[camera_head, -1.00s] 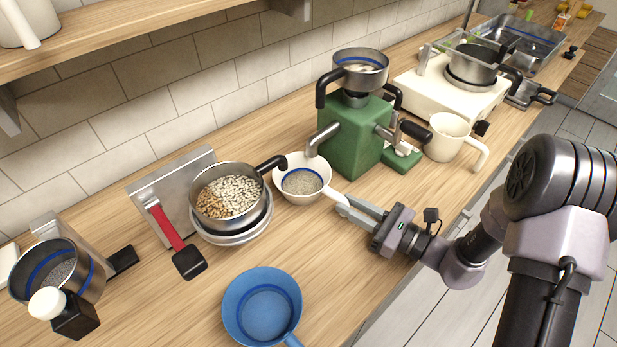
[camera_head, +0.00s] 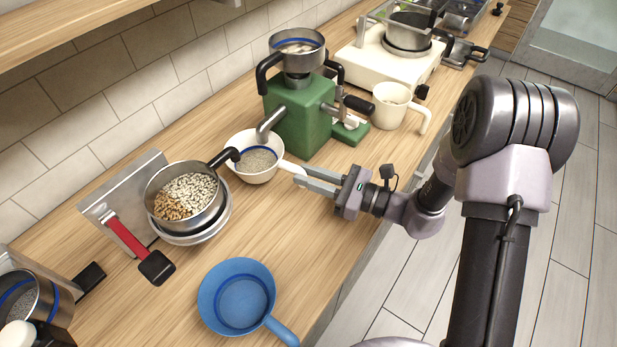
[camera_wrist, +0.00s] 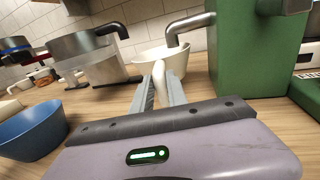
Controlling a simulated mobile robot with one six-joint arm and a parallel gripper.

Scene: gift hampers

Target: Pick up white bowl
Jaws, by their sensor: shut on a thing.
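The white bowl (camera_head: 262,172) has a white handle and a blue ring inside, with grey grainy contents. It stands on the counter under the spout of a green grinder (camera_head: 301,117). My gripper (camera_head: 303,175) is shut on the bowl's handle from the right. In the wrist view the handle lies between the two fingers of my gripper (camera_wrist: 158,92), and the white bowl (camera_wrist: 176,62) is just beyond them. I cannot tell any gap between bowl and counter.
A pot of seeds (camera_head: 186,195) on a scale is close left of the bowl, its black handle reaching near the rim. A blue bowl (camera_head: 240,296) sits at the front. A cream mug (camera_head: 391,106) is right of the grinder. Counter between bowl and blue bowl is clear.

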